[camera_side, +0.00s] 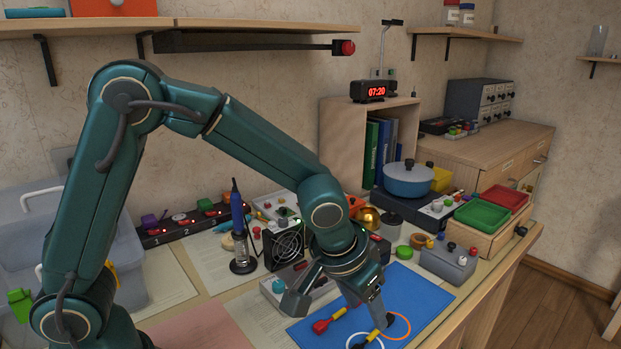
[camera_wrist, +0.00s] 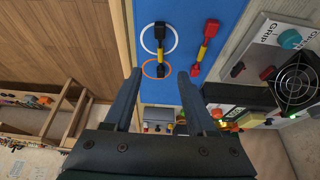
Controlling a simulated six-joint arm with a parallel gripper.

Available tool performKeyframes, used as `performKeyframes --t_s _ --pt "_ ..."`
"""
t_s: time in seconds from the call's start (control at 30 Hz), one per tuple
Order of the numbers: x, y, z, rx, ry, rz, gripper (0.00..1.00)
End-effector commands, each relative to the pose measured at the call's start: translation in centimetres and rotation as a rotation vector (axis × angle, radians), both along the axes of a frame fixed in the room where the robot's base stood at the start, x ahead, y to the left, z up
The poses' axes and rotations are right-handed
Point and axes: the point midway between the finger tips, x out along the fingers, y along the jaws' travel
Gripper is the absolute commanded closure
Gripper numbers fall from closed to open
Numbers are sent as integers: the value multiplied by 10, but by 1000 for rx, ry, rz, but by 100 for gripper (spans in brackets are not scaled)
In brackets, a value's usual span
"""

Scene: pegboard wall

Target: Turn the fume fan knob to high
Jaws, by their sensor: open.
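The fume fan (camera_side: 285,246) is a small black box with a round grille, standing on the bench left of my gripper. In the wrist view the fan (camera_wrist: 297,82) is at the right edge, with a small green light beside it. I cannot tell its knob or the knob's setting from the small controls around it. My gripper (camera_side: 338,312) points down over the blue mat (camera_side: 426,298), its jaws apart with nothing between them. In the wrist view the open gripper (camera_wrist: 160,74) is left of the fan and apart from it.
A soldering iron stand (camera_side: 241,250) is left of the fan. A grey knobbed box (camera_side: 449,262), pot (camera_side: 408,180) and green tray (camera_side: 483,216) are to the right.

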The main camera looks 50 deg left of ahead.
Motion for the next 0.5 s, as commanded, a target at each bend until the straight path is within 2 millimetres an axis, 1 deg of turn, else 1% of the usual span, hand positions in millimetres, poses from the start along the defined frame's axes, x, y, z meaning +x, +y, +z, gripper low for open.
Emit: performKeyframes --t_s 0.03,0.27,0.5 --pt "-2 0 7 -1 -5 1 44" --pt "-13 0 35 -1 -6 1 44" --pt "-28 0 70 -2 -7 -1 44"
